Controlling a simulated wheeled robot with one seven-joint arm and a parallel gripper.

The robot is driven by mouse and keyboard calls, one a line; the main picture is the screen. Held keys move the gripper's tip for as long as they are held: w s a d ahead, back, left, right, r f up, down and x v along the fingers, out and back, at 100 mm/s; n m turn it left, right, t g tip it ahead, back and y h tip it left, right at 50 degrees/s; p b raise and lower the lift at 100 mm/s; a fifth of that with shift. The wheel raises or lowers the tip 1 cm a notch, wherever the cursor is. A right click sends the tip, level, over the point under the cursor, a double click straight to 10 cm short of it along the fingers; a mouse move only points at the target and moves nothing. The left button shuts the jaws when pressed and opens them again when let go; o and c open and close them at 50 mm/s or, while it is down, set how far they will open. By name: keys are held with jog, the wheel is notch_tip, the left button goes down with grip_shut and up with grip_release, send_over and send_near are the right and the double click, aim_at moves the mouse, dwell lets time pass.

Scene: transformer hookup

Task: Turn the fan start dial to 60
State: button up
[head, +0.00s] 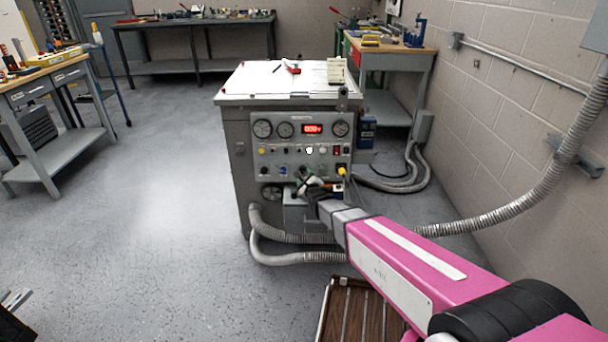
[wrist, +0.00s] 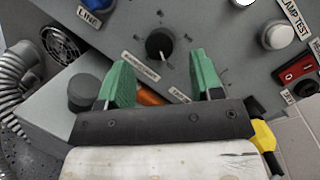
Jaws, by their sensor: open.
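A black round dial (wrist: 160,45) sits on the grey control panel in the wrist view, with tick marks around it. Small labels lie by it, too blurred to read surely, so I cannot confirm that it is the fan start dial or read its setting. My gripper (wrist: 161,66) has two green fingers, spread open with nothing held. The dial shows between and just beyond the fingertips, apart from them. In the head view my gripper (head: 312,184) is at the lower part of the panel (head: 270,160) and hides some of its lower controls.
In the wrist view, a red rocker switch (wrist: 299,70) and a grey knob (wrist: 277,36) are to the right. A yellow connector (wrist: 264,138) is beside my gripper's right side. Grey hoses (head: 290,258) run from the cabinet. Open floor (head: 160,220) lies to the left.

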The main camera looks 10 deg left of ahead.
aim_at(303, 171)
jog(key=shift+x, duration=1.55)
jog(key=c, duration=0.9)
